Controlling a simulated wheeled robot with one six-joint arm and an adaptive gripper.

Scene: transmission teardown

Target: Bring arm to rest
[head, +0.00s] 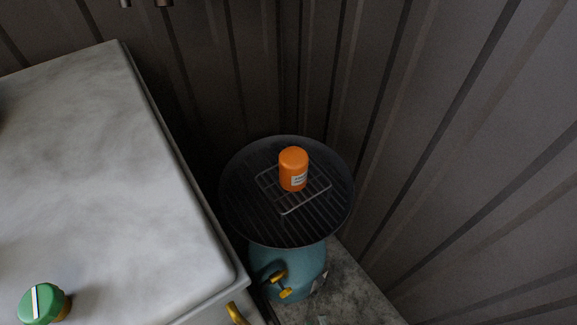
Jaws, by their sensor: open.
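My gripper and arm do not show clearly in the head view. An orange canister (293,170) with a white label stands upright on a wire rack (284,209). The rack lies on a round dark ribbed grill pan (240,215), which sits on top of a teal gas bottle (290,262) with a yellow valve handle (279,277).
A pale marble-like worktop (120,190) fills the left side, beside the pan. A green-capped jar (42,303) is at its lower left. Dark corrugated walls (480,150) close off the back and right. Small partly cut-off objects (163,3) show at the top edge.

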